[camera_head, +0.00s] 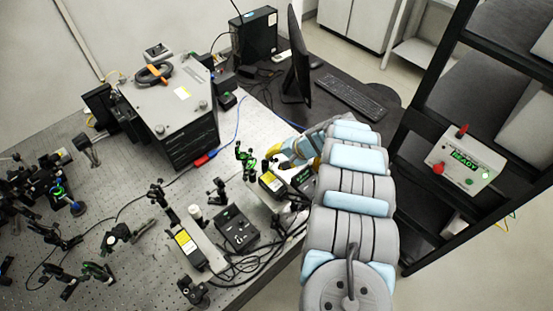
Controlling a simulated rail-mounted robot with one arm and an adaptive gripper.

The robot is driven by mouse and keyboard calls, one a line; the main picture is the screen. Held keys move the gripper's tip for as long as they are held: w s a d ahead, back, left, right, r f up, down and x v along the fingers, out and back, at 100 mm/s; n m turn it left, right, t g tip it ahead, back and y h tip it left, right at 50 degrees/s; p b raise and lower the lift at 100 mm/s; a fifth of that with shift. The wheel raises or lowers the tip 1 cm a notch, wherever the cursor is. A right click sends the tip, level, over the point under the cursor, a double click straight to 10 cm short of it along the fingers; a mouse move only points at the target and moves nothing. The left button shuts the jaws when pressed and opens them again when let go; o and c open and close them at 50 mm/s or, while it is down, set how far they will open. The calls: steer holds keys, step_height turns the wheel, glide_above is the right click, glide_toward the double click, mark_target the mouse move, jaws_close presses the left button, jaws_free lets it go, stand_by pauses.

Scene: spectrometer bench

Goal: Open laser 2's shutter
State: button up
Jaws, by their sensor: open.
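Two small laser modules with yellow labels sit on the perforated optical table. One laser module (272,184) is near the table's right side, just below my gripper in the picture. The other laser module (187,249) is further left and nearer to me. I cannot read which is laser 2, and I cannot make out either shutter. My gripper (291,160), with yellow parts, is partly hidden by my arm. It is open, with nothing visible in it, above or beside the right laser module. I cannot tell whether they touch.
A black control box (237,229) stands between the lasers, with cables at its front. Optic mounts (245,157) stand close by. A large grey box (172,105) is behind. A monitor (298,55) and keyboard (350,95) are at the back. A READY panel (465,165) is on the right rack.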

jaws_close()
steer(key=shift+f+b, duration=0.3)
steer(key=shift+b, duration=0.3)
steer(key=shift+w+f+g+y+b, duration=0.1)
steer(key=shift+g+y+b, duration=0.2)
steer(key=shift+b, duration=0.25)
steer(key=shift+d, duration=0.1)
jaws_free()
